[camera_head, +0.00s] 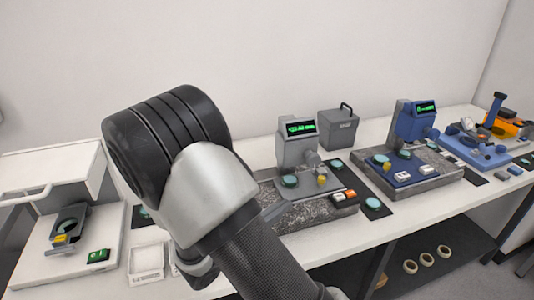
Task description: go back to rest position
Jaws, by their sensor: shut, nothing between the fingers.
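My arm fills the middle foreground, with a large black ribbed joint, a silver-grey link and a dark tube running down to the bottom edge. My gripper does not show in this view; the arm or the frame edge hides it. Behind and right of the arm, a grey measuring station (297,150) with a lit green display stands on a speckled stone base (310,212). The arm covers the left part of that base. I cannot tell whether the arm touches anything.
A blue station (412,124) and an orange-and-blue device (500,127) stand further right on the white bench (345,240). A grey box with a handle (339,129) is at the back. A white open-lidded instrument (55,180) and small white tray (146,262) are left. Rings (427,259) lie on the lower shelf.

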